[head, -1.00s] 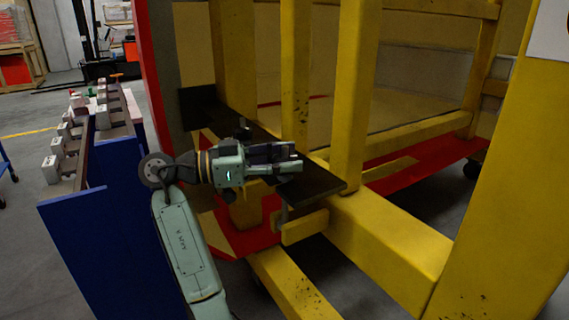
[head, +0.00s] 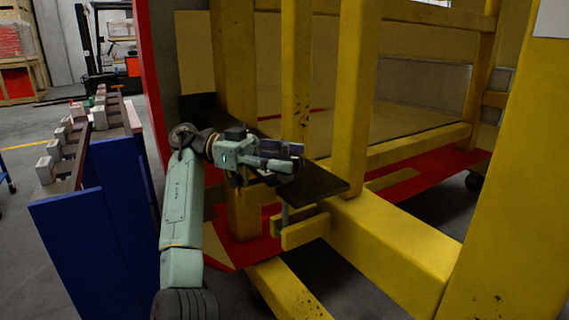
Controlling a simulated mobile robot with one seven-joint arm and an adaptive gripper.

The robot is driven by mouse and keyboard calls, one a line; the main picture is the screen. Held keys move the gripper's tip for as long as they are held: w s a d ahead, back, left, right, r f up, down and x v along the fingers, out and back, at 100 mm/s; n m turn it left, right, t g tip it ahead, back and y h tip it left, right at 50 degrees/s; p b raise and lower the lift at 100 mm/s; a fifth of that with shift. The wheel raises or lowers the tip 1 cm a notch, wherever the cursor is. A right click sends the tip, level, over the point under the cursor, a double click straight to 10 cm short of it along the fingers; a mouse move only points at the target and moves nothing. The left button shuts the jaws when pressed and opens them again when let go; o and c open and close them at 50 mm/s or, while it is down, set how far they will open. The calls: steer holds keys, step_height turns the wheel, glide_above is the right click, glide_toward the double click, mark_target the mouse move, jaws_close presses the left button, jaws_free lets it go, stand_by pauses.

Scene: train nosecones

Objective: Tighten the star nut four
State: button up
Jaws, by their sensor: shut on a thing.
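My gripper (head: 295,158) is at the middle of the head view, pointing right, just above the dark plate (head: 318,182) on the yellow frame. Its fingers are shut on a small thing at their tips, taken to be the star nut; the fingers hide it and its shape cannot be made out. No other star nut can be told apart here. Under the plate's front corner, a grey upright piece stands by a short yellow block (head: 305,231).
Yellow posts (head: 356,100) stand close behind and right of my gripper. A thick yellow beam (head: 395,250) runs along the front right. A blue rack (head: 85,225) holding several grey blocks stands at left. Red panels (head: 430,170) lie low behind the frame.

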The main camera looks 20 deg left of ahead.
steer(key=shift+d+f+g, duration=0.1)
steer(key=shift+f+g, duration=0.1)
steer(key=shift+g, duration=0.1)
steer(key=o, duration=1.2)
steer(key=shift+r, duration=0.1)
steer(key=shift+c, duration=0.2)
step_height(320, 180, up, 10)
steer(key=shift+r, duration=0.1)
